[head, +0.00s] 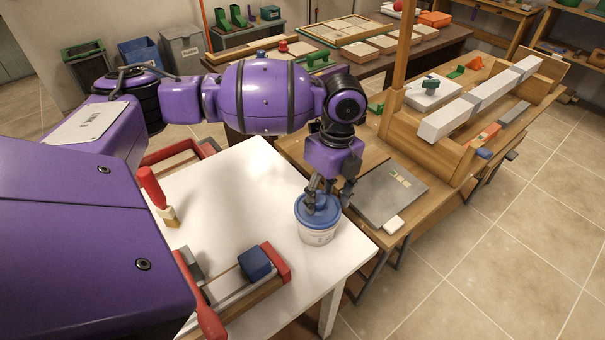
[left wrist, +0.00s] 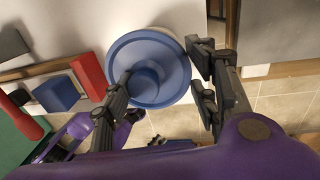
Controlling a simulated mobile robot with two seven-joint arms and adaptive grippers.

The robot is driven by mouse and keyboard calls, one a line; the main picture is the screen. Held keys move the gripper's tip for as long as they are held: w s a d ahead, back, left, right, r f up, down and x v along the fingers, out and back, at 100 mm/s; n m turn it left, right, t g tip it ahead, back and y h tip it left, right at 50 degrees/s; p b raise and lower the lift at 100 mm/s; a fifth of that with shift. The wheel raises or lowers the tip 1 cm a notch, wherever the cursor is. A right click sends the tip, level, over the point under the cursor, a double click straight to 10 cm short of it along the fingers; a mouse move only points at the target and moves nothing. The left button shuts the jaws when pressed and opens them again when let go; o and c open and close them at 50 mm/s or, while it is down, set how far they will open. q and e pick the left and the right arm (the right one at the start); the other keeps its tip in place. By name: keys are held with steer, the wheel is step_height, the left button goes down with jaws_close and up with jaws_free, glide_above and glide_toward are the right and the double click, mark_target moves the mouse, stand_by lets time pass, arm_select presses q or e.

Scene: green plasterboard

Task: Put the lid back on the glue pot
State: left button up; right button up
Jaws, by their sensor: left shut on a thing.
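The glue pot (head: 318,237) is a white tub standing upright near the right corner of the white table. Its blue lid (head: 303,214) is over the pot's mouth and looks level. I cannot tell whether it is fully seated or slightly above the rim. My left gripper (head: 328,192) points down from above and is shut on the lid. In the left wrist view the round lid (left wrist: 170,58) with its raised knob shows between the fingers of my left gripper (left wrist: 165,92). My right gripper is not in view.
On the white table (head: 240,190), a clamp with a blue block (head: 255,262) lies at the front and a red-handled brush (head: 155,190) at the left. The table's middle is clear.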

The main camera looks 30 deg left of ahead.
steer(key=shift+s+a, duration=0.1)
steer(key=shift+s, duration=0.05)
arm_select(q)
steer(key=shift+r+p, duration=0.1)
steer(key=shift+p, duration=0.55)
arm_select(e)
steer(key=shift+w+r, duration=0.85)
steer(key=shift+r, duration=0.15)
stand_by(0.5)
arm_select(q)
steer(key=shift+f, duration=0.2)
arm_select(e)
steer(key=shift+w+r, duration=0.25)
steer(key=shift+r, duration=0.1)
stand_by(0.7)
arm_select(q)
steer(key=shift+d+p, duration=0.1)
steer(key=shift+p, duration=0.35)
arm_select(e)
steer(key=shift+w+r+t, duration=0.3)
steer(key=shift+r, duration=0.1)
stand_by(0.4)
arm_select(q)
steer(key=o, duration=1.5)
